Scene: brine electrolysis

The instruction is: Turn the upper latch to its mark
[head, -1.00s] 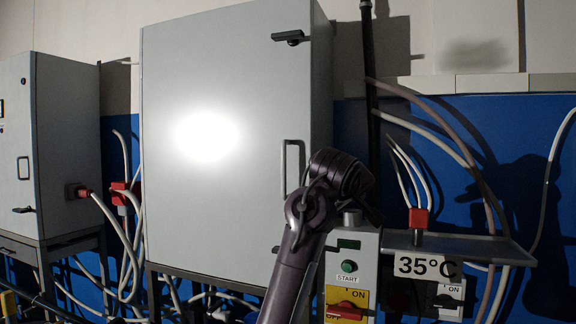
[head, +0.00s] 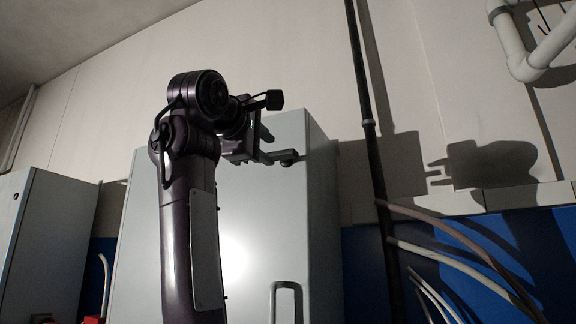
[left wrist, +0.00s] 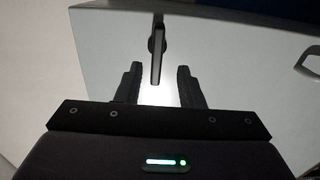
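The upper latch (head: 288,157) is a dark handle near the top right corner of the grey cabinet's door. In the left wrist view the latch (left wrist: 157,48) shows as a narrow dark bar, upright in the picture. My left gripper (head: 262,145) is raised at the latch, just left of it in the head view, and covers part of it. In the left wrist view its two fingers (left wrist: 158,78) stand apart, with the bar's lower end between them and a gap on each side. No mark for the latch can be made out. My right gripper is not in view.
The grey cabinet (head: 322,200) has a door handle (head: 286,300) below the latch. A second cabinet (head: 45,245) stands at the left. A dark vertical pipe (head: 368,130) and pale cables (head: 450,262) run along the wall to the right.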

